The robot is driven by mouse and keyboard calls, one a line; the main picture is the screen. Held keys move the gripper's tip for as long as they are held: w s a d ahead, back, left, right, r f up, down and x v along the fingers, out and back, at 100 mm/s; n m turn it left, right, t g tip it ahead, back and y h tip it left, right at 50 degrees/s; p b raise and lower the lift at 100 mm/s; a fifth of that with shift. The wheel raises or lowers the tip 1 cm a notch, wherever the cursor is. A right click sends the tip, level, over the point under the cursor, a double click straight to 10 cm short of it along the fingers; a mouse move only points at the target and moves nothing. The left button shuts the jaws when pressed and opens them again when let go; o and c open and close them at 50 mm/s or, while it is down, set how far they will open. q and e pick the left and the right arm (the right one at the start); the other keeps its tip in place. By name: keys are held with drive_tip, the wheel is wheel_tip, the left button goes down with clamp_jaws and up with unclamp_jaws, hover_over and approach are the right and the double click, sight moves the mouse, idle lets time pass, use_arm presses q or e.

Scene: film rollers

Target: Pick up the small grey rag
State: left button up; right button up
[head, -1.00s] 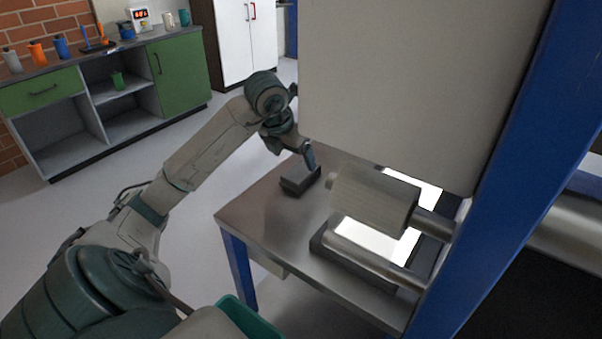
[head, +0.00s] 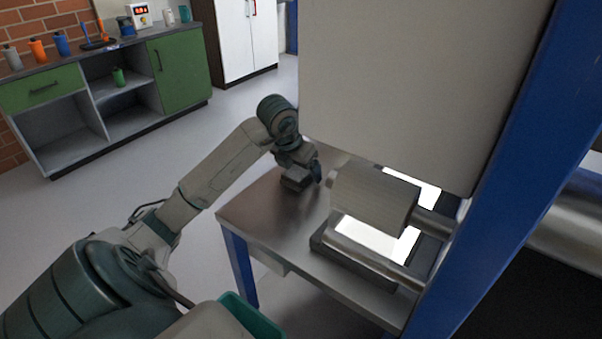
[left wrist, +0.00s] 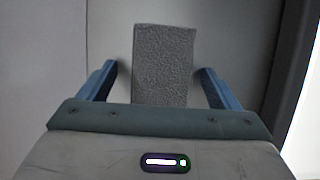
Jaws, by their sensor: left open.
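The small grey rag (left wrist: 163,65) shows in the left wrist view as a textured grey rectangle on the metal table. In the head view the rag (head: 293,184) is a dark folded block near the table's far left part, partly covered by my gripper. My left gripper (head: 305,176) is open, just over the rag. In the left wrist view its two blue fingers stand on either side of the rag, with a gap at each side. How high the fingertips are above the table is hard to tell. My right gripper is not in view.
The metal table (head: 262,222) is bare in front of the rag. A grey roller (head: 372,199) on a stand is close on the right. A large pale panel (head: 400,80) and a blue post (head: 490,180) rise beyond. A teal bin (head: 250,318) is below.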

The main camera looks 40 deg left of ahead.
use_arm(q)
drive_tip(key=shift+f, duration=0.2)
drive_tip(key=shift+c, duration=0.3)
drive_tip(key=c, duration=1)
